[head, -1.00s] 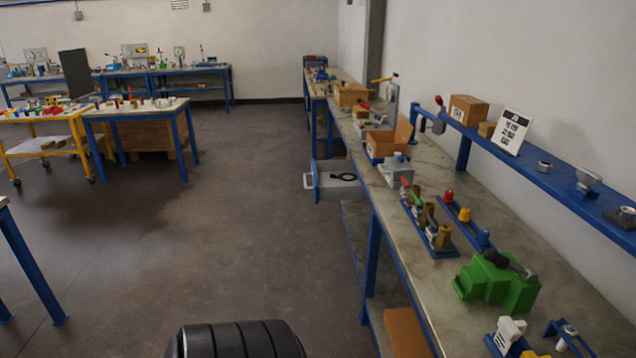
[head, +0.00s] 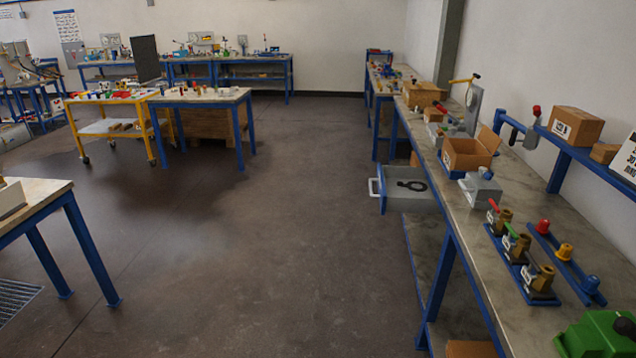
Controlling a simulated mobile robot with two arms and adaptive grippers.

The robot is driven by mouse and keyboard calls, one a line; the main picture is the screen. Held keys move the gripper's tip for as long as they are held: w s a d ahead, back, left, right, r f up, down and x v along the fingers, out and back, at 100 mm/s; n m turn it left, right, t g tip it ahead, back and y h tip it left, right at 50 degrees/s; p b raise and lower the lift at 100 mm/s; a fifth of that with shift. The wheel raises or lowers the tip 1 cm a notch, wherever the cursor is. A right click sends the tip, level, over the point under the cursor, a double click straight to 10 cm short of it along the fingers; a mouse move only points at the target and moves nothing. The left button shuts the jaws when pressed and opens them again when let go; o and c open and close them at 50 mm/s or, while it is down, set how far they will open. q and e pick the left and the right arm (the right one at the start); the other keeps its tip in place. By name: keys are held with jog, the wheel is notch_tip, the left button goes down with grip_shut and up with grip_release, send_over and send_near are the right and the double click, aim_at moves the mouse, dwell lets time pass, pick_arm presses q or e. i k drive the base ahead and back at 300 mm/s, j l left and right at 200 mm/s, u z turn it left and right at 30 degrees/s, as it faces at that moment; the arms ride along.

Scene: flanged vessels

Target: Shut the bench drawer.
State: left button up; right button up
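The bench drawer (head: 408,198) stands pulled out to the left from under the long bench (head: 463,213) on the right side of the head view. It has a blue front with a pale handle (head: 375,188) facing left. A black ring-shaped item (head: 412,185) lies inside it. Neither of my grippers shows in the head view, so I cannot see whether they are open or shut.
Open grey floor (head: 270,230) lies left of the drawer. The long bench carries an open cardboard box (head: 470,153), valve pieces (head: 524,262) and a green block (head: 597,338). Another table (head: 40,205) stands at the left, a yellow cart (head: 110,125) behind.

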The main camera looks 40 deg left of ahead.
aim_at(404, 187)
jog(key=i+j+u, duration=0.25)
jog(key=i+j, duration=0.15)
jog(key=j, duration=0.2)
jog(key=i+j+u, duration=0.25)
jog(key=i+j, duration=0.2)
jog(key=i+j+z, duration=0.1)
jog(key=i, duration=0.2)
jog(key=i+j+z, duration=0.1)
jog(key=i+j, duration=0.1)
jog(key=i, duration=0.1)
